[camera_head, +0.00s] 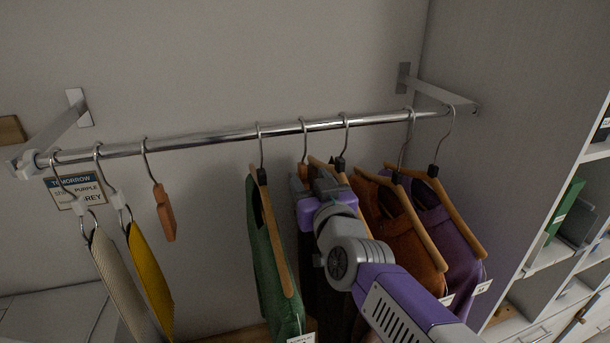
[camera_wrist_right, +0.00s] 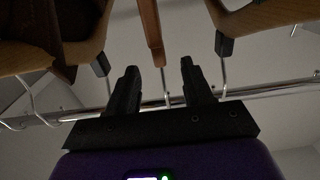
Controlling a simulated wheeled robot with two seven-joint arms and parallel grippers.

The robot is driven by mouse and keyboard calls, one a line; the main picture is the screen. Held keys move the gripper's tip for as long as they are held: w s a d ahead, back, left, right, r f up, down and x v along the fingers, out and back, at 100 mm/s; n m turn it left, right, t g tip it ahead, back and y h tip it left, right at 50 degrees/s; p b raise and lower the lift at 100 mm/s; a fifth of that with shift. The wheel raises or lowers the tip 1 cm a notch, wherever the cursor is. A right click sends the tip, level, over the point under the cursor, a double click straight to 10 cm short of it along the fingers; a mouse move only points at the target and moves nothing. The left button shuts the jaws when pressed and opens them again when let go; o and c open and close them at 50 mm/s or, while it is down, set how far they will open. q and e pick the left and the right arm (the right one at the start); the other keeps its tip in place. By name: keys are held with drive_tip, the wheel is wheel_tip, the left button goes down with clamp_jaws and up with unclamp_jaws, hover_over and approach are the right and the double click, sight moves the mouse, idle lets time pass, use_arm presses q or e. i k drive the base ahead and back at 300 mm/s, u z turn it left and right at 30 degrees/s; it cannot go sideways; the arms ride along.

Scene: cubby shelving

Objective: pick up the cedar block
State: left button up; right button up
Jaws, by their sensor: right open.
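A reddish-brown cedar block (camera_head: 297,187) hangs by a metal hook from the rail, between the green garment and a dark garment. My right arm partly covers it in the head view. In the right wrist view the cedar block (camera_wrist_right: 151,32) hangs in line with the gap between the fingers, its hook passing between them. My right gripper (camera_head: 318,178) is open; its two black fingers (camera_wrist_right: 157,75) stand apart on either side of the hook, around the block's hook end, with nothing gripped. A second similar wooden block (camera_head: 165,212) hangs further left. My left gripper is not in view.
The rail (camera_head: 210,138) runs between two wall brackets. A green garment (camera_head: 265,255) hangs left of my gripper; brown (camera_head: 410,245) and purple (camera_head: 455,245) ones hang right. Grey (camera_head: 120,280) and yellow (camera_head: 150,280) cloths hang at left. Cubby shelves (camera_head: 550,257) stand at right.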

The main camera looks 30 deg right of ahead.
sight(164, 210)
drive_tip(key=k, duration=1)
